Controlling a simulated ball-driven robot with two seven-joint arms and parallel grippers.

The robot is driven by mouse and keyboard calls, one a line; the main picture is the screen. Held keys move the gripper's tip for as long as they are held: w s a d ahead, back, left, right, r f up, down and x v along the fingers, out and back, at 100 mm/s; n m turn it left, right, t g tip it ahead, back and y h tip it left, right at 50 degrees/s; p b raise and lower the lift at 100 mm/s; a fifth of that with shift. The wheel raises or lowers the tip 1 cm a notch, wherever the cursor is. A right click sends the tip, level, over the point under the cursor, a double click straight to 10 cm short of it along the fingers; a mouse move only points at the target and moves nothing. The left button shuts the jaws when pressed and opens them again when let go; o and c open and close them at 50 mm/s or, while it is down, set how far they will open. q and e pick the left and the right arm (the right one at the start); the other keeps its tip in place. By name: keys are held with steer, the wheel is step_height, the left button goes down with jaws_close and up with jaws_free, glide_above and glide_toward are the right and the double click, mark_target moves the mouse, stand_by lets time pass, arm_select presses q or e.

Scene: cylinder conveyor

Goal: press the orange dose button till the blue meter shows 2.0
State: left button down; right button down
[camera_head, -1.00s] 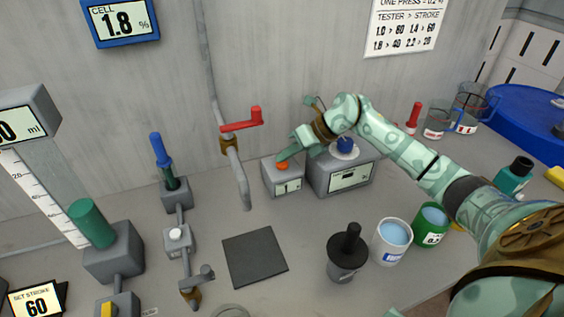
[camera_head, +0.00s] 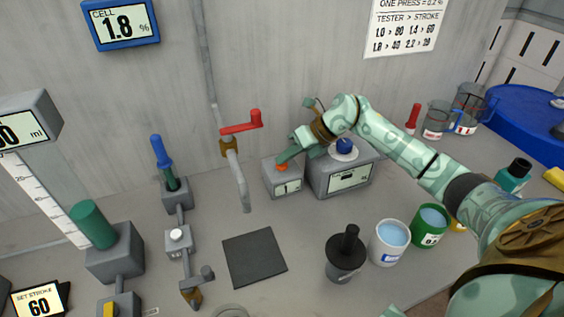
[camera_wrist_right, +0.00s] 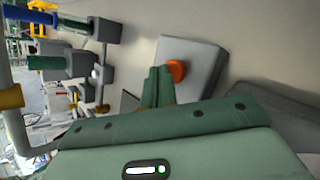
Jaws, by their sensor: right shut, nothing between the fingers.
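The orange dose button (camera_head: 282,168) sits on top of a small grey box (camera_head: 284,184) whose front display seems to read 1. The blue meter (camera_head: 120,24) on the wall is labelled CELL and shows 1.8 %. My right gripper (camera_head: 285,159) is shut and empty, its fingertips at the button in the head view. In the right wrist view the shut fingers (camera_wrist_right: 158,86) are beside the orange button (camera_wrist_right: 176,70), which shows uncovered; I cannot tell whether they touch it. A small part of what may be my left arm shows at the bottom edge.
A larger grey box (camera_head: 345,178) with a blue knob (camera_head: 344,146) stands right beside the button box. A pipe with a red lever (camera_head: 241,123) rises to its left. A dark square pad (camera_head: 254,256) lies bare.

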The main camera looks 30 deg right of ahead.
mark_target(286, 164)
steer(key=shift+r, duration=0.15)
steer(key=shift+w+d+r+p, duration=0.1)
steer(key=shift+r+p, duration=0.35)
steer(key=shift+r, duration=0.15)
steer(key=shift+r+p, duration=1.2)
steer(key=shift+r, duration=0.75)
